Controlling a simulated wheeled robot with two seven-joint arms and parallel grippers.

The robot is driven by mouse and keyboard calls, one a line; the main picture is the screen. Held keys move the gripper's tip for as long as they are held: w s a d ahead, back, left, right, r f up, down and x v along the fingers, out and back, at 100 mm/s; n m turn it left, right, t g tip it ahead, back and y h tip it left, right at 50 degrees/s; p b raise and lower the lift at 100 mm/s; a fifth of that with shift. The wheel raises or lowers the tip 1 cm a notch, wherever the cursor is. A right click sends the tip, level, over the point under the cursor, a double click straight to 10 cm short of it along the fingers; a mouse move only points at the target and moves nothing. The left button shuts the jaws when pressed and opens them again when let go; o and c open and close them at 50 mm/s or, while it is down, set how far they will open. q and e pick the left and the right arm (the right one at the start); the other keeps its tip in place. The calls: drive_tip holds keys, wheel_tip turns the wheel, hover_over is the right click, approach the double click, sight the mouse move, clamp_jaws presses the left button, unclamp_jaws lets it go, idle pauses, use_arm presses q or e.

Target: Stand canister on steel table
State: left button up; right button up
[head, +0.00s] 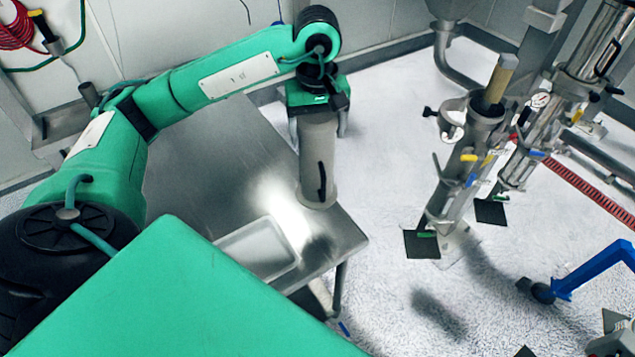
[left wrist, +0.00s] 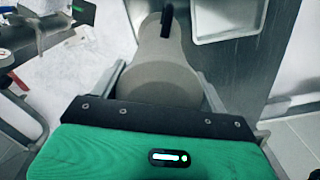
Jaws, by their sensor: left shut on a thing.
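The canister (head: 319,165) is a tall grey-beige cylinder with a dark handle on its side. It hangs upright below my left gripper (head: 318,108), which is shut on its upper end. Its lower end is over the steel table (head: 222,150), close to the right edge near the front corner. I cannot tell whether it touches the top. In the left wrist view the canister (left wrist: 160,65) runs away between the two grey fingers, its dark handle at the far end. The canister's top is hidden by the gripper. My right gripper is not in view.
Steel sifter columns (head: 468,165) stand on the floor to the right. Bare tabletop lies behind the tray.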

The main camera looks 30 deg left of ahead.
use_arm(q)
wheel_tip(320, 180, down, 15)
drive_tip(key=b, duration=0.5)
drive_tip(key=shift+r, duration=0.2)
drive_tip(key=shift+f, duration=0.1)
drive_tip(key=o, duration=1.8)
